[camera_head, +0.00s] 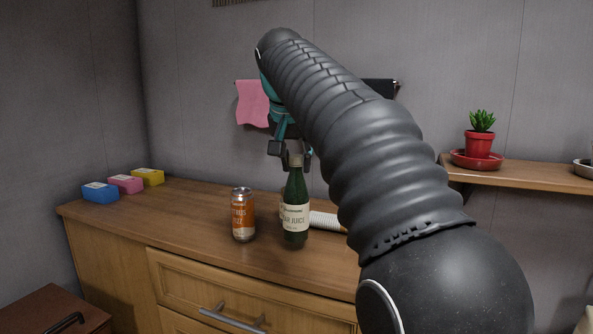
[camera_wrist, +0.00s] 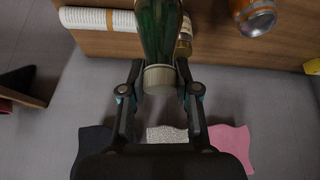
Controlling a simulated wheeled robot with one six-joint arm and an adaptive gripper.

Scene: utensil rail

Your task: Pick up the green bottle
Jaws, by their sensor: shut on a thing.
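The green bottle (camera_head: 295,216) has a cream label and a pale cap and stands upright at the counter, right of the orange can. My gripper (camera_head: 292,153) is above it, with its fingers on either side of the neck and cap. In the wrist view, the bottle (camera_wrist: 158,30) runs up from its cap between the two fingers of my gripper (camera_wrist: 159,88), which is shut on it. I cannot tell whether the bottle's base touches the counter. My arm hides part of the counter to the right.
An orange can (camera_head: 243,214) stands close left of the bottle. A white ribbed roll (camera_head: 326,221) lies just behind it to the right. Blue, pink and yellow boxes (camera_head: 125,184) sit at the left. A pink cloth (camera_head: 252,103) hangs behind. A potted plant (camera_head: 480,140) stands on the right shelf.

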